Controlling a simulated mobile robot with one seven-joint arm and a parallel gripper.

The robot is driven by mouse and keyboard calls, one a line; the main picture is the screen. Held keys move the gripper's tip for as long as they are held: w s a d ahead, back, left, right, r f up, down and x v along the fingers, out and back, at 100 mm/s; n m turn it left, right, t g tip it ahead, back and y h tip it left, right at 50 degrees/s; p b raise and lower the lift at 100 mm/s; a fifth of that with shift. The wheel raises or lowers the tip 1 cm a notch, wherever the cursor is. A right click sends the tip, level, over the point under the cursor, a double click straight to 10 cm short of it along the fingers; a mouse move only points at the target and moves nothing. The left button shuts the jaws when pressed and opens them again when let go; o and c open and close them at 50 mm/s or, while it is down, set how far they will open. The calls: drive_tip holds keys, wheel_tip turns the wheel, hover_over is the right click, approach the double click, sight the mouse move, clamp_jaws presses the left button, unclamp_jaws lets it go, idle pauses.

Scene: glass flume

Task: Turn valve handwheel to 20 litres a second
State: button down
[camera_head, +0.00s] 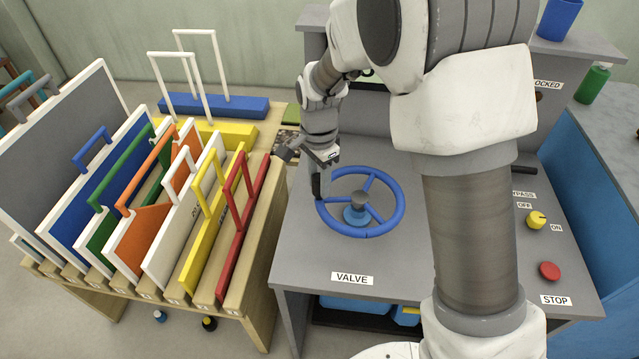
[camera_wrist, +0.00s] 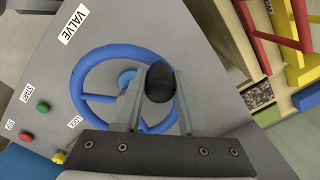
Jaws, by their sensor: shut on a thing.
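The blue valve handwheel (camera_head: 398,205) lies on the grey console top behind the "VALVE" label (camera_head: 352,279). It has spokes and a grey-capped hub (camera_head: 359,201). My gripper (camera_head: 318,188) points down at the wheel's left rim. In the wrist view my gripper (camera_wrist: 158,92) is shut on a black knob (camera_wrist: 160,80) at the rim of the handwheel (camera_wrist: 77,82), with a finger on each side of it. My arm covers most of the console's back panel, and no flow reading can be made out.
A wooden rack (camera_head: 262,225) of coloured handled panels stands close on the left. On the console's right are a yellow bypass knob (camera_head: 536,220) and a red stop button (camera_head: 549,271). A blue cup (camera_head: 560,18) and green bottle (camera_head: 593,83) stand at the upper right.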

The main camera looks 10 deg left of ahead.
drive_tip(key=shift+w, duration=0.15)
drive_tip(key=c, duration=0.5)
unclamp_jaws()
wheel_tip(320, 180, up, 18)
drive_tip(key=shift+f, duration=0.25)
drive_tip(key=shift+d, duration=0.1)
drive_tip(key=s+d+r+n+t, duration=0.2)
drive_tip(key=s+d+r+n, duration=0.1)
drive_tip(key=s+d, duration=0.45)
drive_tip(key=s+d+r+n+t, duration=0.2)
drive_tip(key=s+d+r+n, duration=0.1)
drive_tip(key=s+d, duration=0.4)
drive_tip(key=s+d+f+n+t, duration=0.1)
drive_tip(key=s+d+f+n, duration=0.1)
drive_tip(key=s+d, duration=0.3)
drive_tip(key=shift+s+f+n+t, duration=0.2)
drive_tip(key=shift+s+n+t, duration=0.1)
drive_tip(key=shift+s+n, duration=0.4)
